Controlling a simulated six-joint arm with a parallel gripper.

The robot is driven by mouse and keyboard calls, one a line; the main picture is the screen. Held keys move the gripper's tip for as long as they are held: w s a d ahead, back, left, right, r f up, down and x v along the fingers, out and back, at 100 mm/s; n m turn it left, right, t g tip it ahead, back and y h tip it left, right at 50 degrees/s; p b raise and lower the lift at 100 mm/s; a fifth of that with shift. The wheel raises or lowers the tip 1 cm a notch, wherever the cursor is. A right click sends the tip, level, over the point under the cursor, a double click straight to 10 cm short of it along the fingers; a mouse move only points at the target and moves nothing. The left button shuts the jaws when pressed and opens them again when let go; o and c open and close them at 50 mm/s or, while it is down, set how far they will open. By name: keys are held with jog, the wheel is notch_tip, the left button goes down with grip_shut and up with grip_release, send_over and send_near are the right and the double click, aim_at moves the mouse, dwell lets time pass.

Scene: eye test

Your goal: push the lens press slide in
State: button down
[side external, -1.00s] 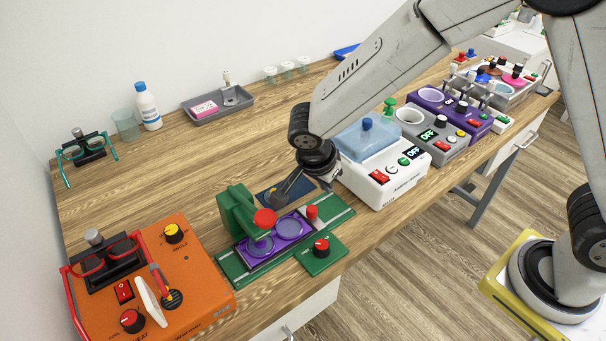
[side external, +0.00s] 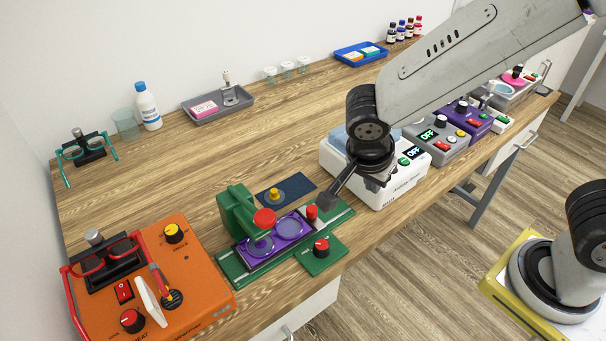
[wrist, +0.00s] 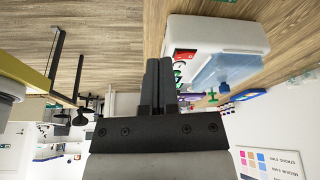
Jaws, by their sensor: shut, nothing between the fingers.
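The green lens press (side external: 235,212) stands near the front edge of the table in the side view, with a red cap on its head. Its purple slide (side external: 272,233) lies on a green rail and carries two round lenses. One lens is partly under the press head; the other is clear to its right. A red knob (side external: 311,212) stands at the slide's right end. My gripper (side external: 325,201) is shut and empty, pointing down and left, its tips just right of that knob. I cannot tell whether they touch. The wrist view shows the shut fingers (wrist: 158,75), but not the press.
A white machine (side external: 380,180) stands close right of my gripper. An orange heater box (side external: 165,290) is left of the press. A dark blue mat (side external: 300,184) with a yellow-knobbed piece (side external: 273,195) lies behind the press. The table behind is mostly clear.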

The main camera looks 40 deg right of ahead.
jog(key=shift+s+d+r, duration=0.15)
jog(key=shift+s+r, duration=0.1)
jog(key=shift+s, duration=0.3)
jog(key=shift+s+d+r, duration=0.1)
jog(key=shift+s+r, duration=0.15)
jog(key=shift+s, duration=0.3)
jog(key=shift+d+f, duration=0.1)
jog(key=shift+d, duration=0.05)
jog(key=d+f+n+t+y, duration=0.1)
jog(key=d+f+n+y, duration=0.2)
jog(key=d+n, duration=0.6)
jog(key=shift+w+d+f+n+t+y, duration=0.35)
jog(key=shift+f+n+t+y, duration=0.1)
jog(key=shift+n, duration=2.75)
